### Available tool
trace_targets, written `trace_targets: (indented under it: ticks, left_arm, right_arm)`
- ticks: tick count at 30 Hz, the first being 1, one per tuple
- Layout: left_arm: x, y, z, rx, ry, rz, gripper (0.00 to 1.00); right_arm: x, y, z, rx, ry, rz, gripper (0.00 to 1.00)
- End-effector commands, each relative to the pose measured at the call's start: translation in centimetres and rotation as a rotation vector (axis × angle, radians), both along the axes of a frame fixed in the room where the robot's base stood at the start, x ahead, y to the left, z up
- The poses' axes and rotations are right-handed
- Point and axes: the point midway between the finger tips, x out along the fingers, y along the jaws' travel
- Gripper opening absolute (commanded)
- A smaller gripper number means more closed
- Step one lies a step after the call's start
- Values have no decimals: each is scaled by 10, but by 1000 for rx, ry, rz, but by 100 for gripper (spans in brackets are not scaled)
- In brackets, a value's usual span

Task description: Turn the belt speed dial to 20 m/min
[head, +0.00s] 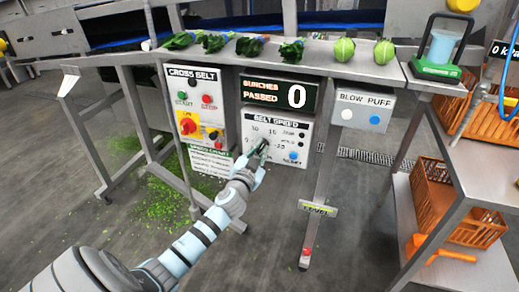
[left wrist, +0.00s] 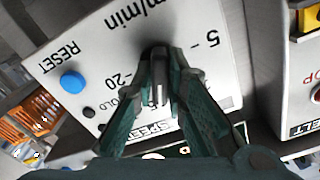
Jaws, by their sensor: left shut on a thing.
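The belt speed panel (head: 280,140) is a white plate with numbers around its dial, a blue reset button and small dark buttons. My left gripper (head: 258,160) reaches up to it from below. In the left wrist view the gripper (left wrist: 160,95) is shut on the dial (left wrist: 157,62), a dark knob with a pale stripe, between its two teal fingers. The panel (left wrist: 205,65) shows 5, 20 and m/min upside down there; the fingers cover part of the scale. I cannot tell the exact setting. My right gripper is not in view.
The bunches display (head: 278,93) above reads 0. The cross belt panel (head: 198,105), with a red and yellow switch, is at left. Greens lie on the ledge above. Orange crates (head: 440,195) stand on the right shelf.

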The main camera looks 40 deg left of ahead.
Motion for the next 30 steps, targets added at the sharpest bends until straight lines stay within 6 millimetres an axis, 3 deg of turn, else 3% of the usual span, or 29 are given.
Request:
trace_targets:
  ticks: [30]
  left_arm:
    - [0, -2, -3, 877, 309, -2, 0]
  right_arm:
    - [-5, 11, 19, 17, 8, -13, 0]
